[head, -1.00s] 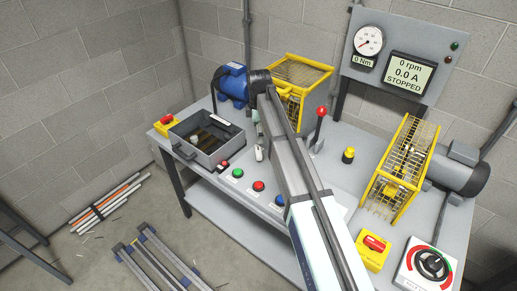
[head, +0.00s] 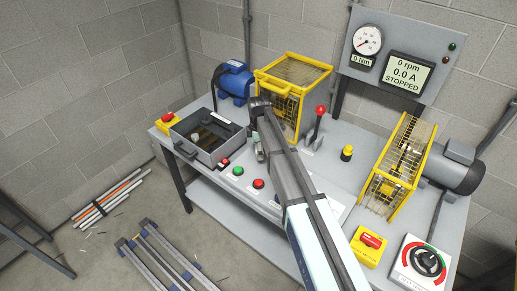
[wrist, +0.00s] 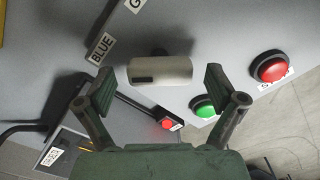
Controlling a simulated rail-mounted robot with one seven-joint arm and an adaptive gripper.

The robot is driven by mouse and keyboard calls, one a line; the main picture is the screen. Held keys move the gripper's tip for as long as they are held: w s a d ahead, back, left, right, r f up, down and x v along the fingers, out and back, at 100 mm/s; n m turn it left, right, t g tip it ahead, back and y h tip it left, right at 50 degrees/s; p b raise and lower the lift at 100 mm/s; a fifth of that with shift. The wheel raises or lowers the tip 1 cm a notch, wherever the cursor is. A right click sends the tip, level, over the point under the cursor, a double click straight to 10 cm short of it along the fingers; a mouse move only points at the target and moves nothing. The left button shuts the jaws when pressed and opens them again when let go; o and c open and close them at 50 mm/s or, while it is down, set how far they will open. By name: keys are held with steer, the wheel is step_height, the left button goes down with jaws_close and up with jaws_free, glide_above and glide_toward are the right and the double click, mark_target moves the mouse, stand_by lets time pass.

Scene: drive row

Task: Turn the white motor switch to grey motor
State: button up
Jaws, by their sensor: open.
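The white motor switch (wrist: 160,70) is a blocky off-white handle on a grey panel in the wrist view. A dark mark shows near its left end, on the side of the BLUE label (wrist: 100,47). Another label starting with G (wrist: 135,4) is cut off at the top edge. My gripper (wrist: 159,84) is open, with one finger on each side of the switch and visible gaps between. In the head view my gripper (head: 257,143) is at the bench's middle and the switch is mostly hidden there. The grey motor (head: 455,170) stands at the right, the blue motor (head: 235,83) at the back left.
A green button (head: 238,171) and a red button (head: 258,184) lie near the gripper. A red-knobbed lever (head: 316,128) stands right of it. An open grey box (head: 208,137) is to the left. The display reads STOPPED.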

steer(key=c, duration=1.1)
steer(key=shift+c, duration=0.2)
steer(key=shift+m, duration=0.3)
steer(key=m+b, duration=0.1)
steer(key=m, duration=0.2)
steer(key=shift+m+b, duration=0.3)
steer(key=shift+b, duration=0.1)
steer(key=m+b, duration=0.1)
steer(key=m, duration=0.3)
steer(key=m+b, duration=0.1)
steer(key=m, duration=0.8)
steer(key=shift+m+b, duration=0.4)
